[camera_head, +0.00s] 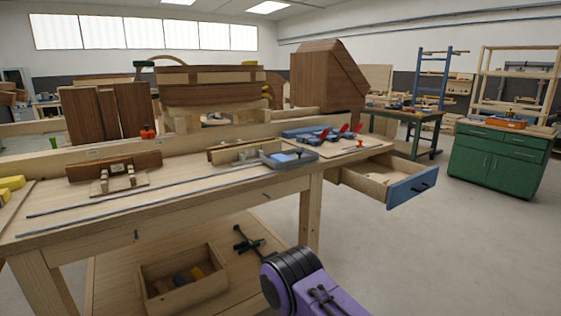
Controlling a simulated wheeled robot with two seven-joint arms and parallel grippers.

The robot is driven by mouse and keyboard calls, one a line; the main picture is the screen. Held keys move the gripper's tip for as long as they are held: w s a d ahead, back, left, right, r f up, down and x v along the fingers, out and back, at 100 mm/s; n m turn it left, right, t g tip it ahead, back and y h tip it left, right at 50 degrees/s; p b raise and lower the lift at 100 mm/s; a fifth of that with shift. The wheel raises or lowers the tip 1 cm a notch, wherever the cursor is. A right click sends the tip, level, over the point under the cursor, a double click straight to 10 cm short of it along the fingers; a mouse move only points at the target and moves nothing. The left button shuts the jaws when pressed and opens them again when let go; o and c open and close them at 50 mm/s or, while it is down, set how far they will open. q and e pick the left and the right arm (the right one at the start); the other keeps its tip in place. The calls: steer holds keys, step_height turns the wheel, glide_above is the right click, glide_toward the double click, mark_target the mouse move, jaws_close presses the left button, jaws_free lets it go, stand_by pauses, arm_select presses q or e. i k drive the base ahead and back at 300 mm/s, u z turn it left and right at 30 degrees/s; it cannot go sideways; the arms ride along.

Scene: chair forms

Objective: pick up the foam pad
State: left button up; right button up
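I cannot pick out the foam pad with certainty. A flat blue piece (290,157) lies in or on a grey tray-like holder (272,163) near the right end of the wooden workbench (200,193). Yellow blocks (12,184) sit at the bench's far left edge, partly cut off by the frame. Neither of my grippers can be made out. A purple and black arm part of mine comes up at the bottom, right of centre, in front of the bench.
Blue and red clamps (318,136) lie at the bench's right. A blue-fronted drawer (411,187) stands open there. A wooden bin (184,283) and a dark clamp (246,241) are on the lower shelf. A green cabinet (497,162) stands right. The floor between is clear.

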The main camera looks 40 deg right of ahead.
mark_target(278, 158)
steer(key=u, duration=0.4)
steer(key=i, duration=1.3)
steer(key=z, duration=1.15)
